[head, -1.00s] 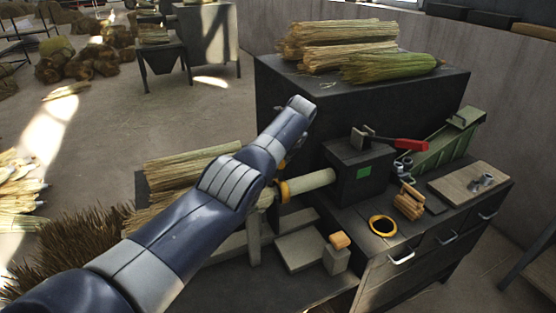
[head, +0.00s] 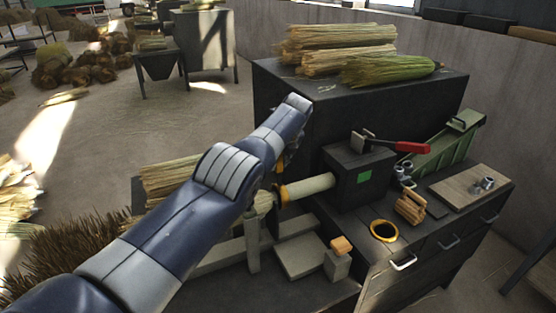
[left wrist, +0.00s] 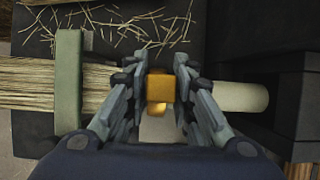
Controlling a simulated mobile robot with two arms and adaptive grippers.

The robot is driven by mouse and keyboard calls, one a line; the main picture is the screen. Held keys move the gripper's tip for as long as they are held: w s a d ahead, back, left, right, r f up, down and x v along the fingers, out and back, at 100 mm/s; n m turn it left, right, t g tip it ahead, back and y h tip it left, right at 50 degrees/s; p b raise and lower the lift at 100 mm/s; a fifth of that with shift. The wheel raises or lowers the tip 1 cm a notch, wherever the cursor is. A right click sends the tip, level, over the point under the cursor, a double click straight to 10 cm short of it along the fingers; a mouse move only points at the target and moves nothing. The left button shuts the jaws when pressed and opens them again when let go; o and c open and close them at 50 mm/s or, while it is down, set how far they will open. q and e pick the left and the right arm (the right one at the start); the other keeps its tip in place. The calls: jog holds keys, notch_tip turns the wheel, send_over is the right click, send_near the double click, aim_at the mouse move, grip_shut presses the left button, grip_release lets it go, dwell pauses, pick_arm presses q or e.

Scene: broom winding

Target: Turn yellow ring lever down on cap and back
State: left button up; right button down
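The yellow ring (head: 284,193) sits around a pale cylinder (head: 310,186) that joins a dark box with a green square. In the left wrist view its yellow lever (left wrist: 160,88) stands up as a small block, with the pale cylinder (left wrist: 240,97) running to the right. My left gripper (left wrist: 161,72) is over the lever, one finger close on each side of it. I cannot tell whether the fingers touch it. In the head view my left gripper (head: 289,160) is mostly hidden behind my arm. My right gripper is not in view.
A red-handled lever (head: 405,147) lies across the dark box (head: 358,178). A separate black-and-yellow ring (head: 384,230), a wooden bundle (head: 410,207) and a board (head: 470,187) rest on the bench at right. Broom straw (head: 170,180) lies left of the cylinder.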

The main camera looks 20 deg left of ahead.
pick_arm(q)
jog(key=shift+o, duration=0.8)
jog(key=shift+w+a+f, duration=0.1)
jog(key=shift+a+f, duration=0.05)
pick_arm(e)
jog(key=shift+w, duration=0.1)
pick_arm(q)
jog(key=shift+d+r, duration=0.35)
jog(key=shift+r, duration=0.4)
jog(key=v, duration=1)
jog(key=shift+s+r, duration=0.2)
jog(key=shift+s, duration=0.1)
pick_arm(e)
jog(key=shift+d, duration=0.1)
